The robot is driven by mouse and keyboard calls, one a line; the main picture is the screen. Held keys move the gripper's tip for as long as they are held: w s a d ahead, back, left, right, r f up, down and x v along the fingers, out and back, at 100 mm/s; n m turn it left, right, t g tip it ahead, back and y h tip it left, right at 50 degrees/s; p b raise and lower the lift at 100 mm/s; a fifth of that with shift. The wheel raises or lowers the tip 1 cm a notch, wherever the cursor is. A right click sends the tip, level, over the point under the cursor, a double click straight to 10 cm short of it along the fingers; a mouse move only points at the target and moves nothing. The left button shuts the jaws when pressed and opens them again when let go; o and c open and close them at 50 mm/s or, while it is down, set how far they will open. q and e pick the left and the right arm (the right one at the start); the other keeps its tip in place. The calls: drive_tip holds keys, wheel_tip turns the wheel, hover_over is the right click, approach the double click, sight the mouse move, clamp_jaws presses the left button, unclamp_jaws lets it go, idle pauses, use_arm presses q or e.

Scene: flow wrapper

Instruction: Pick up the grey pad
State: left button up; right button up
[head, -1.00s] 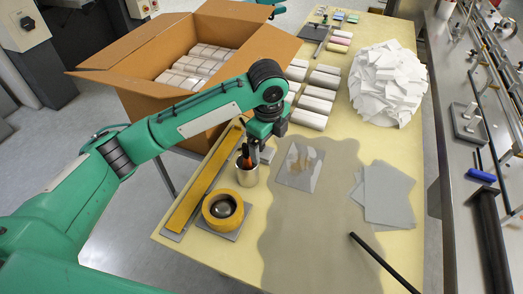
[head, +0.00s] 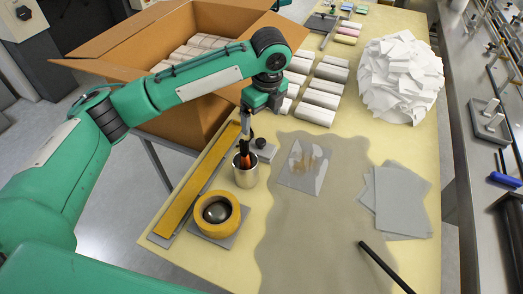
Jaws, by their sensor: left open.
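A small grey pad (head: 268,153) lies on the table just right of a metal cup (head: 245,177), with a small dark round knob (head: 260,143) at its upper edge. I cannot tell whether the knob is part of it. My left gripper (head: 247,132) is open, pointing down above and behind the cup, left of the pad and apart from it. Its fingertips are small and partly lost against the dark and orange handles (head: 244,160) standing in the cup. My right gripper is not in view.
A yellow tape roll (head: 216,212) sits on a grey plate by a long yellow strip (head: 200,180). Grey sheets (head: 402,205) and a black rod (head: 385,267) lie right. An open carton (head: 130,50) stands left; white packs (head: 320,98) and a paper heap (head: 400,75) lie behind.

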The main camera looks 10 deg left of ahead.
sight(261, 141)
use_arm(q)
drive_tip(key=f, duration=0.7)
drive_tip(key=shift+w+a, duration=0.15)
drive_tip(key=shift+a, duration=0.2)
drive_tip(key=f, duration=0.5)
drive_tip(key=shift+w, duration=0.2)
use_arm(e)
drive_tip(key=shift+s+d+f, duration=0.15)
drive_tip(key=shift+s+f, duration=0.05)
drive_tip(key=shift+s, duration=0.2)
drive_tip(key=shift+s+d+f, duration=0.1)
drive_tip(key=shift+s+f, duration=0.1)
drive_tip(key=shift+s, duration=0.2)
use_arm(q)
drive_tip(key=c, duration=1.1)
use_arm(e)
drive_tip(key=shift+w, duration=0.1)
